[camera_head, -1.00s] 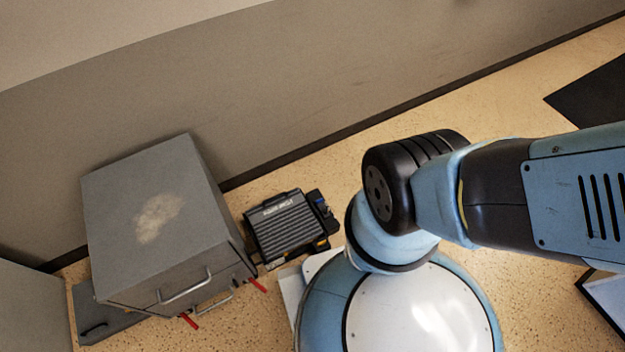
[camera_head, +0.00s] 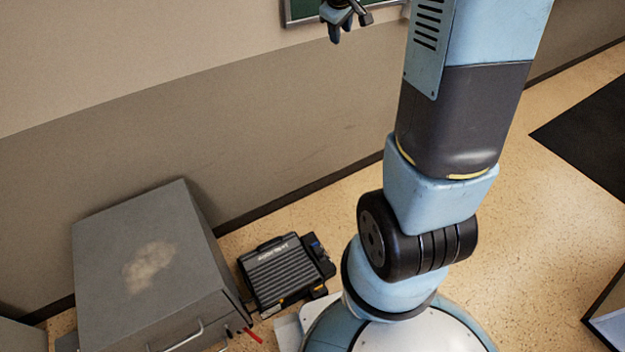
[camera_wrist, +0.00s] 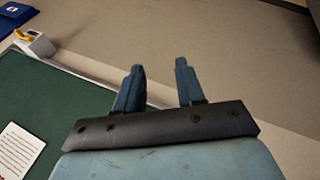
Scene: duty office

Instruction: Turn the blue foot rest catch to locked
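The foot rest (camera_head: 283,272) is a dark ribbed pedal on the floor, between the grey cabinet and my base. A small blue part (camera_head: 316,246) shows at its upper right side; I take it for the catch, but its setting is too small to tell. My gripper (camera_head: 345,20) is high up near the wall at the top of the head view, far above the foot rest. In the wrist view my gripper (camera_wrist: 159,80) has its two fingers apart with nothing between them. The foot rest does not show in the wrist view.
A grey cabinet (camera_head: 145,265) with a handle stands left of the foot rest. A green board (camera_head: 300,10) hangs on the wall close to my gripper; it fills the left of the wrist view. A dark mat (camera_head: 590,140) lies at right.

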